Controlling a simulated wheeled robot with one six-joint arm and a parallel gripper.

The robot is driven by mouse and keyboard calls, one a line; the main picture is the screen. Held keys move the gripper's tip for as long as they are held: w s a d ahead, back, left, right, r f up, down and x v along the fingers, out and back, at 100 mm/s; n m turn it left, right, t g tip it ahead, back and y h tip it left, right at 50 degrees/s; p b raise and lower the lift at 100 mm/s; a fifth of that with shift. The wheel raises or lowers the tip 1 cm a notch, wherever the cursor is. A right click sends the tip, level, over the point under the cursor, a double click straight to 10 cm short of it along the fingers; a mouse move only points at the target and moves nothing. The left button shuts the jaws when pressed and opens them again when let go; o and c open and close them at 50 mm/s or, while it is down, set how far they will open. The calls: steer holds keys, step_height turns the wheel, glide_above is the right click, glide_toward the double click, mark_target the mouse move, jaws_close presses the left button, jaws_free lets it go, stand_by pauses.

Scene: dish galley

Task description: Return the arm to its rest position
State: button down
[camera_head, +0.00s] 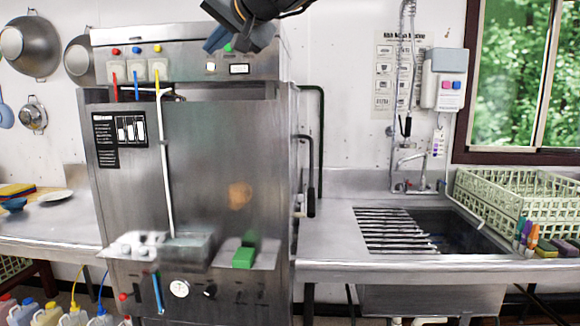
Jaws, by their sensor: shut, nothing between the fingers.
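My gripper (236,36) shows at the top edge of the head view, in front of the upper panel of the steel dish machine (215,140). It is dark and is seen only in part, as the rest of my arm runs out of the frame at the top. It is shut and holds nothing. It hangs high, well above the counters, and covers part of the machine's top panel. Whether it touches the panel cannot be told from this view.
A steel sink (440,228) with a rack of bars lies right of the machine. A pale green crate (515,192) and several markers (528,236) stand at the far right. A spray hose (398,80) hangs above the sink.

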steer(key=s+d+f+g+h, duration=0.15)
steer(key=d+f, duration=0.45)
steer(key=f, duration=0.6)
steer(key=d+f+g+h, duration=0.25)
steer(key=d+f, duration=0.45)
steer(key=f, duration=0.4)
steer(key=s+d+f+g+h, duration=0.15)
steer(key=d+f, duration=0.45)
steer(key=f, duration=0.6)
steer(key=s+d+f+g+h, duration=0.2)
steer(key=s+d+f, duration=0.6)
steer(key=s+f, duration=0.2)
steer(key=s+d+f+g+h, duration=0.2)
steer(key=s+d+f+g, duration=0.1)
steer(key=s+d+f, duration=0.5)
step_height(320, 180, down, 4)
steer(key=s, duration=0.3)
steer(key=shift+d+f+m, duration=0.15)
steer(key=shift+d+m, duration=0.15)
steer(key=shift+m, duration=0.1)
steer(key=shift+w+h, duration=0.1)
steer(key=shift+h, duration=0.15)
stand_by(1.5)
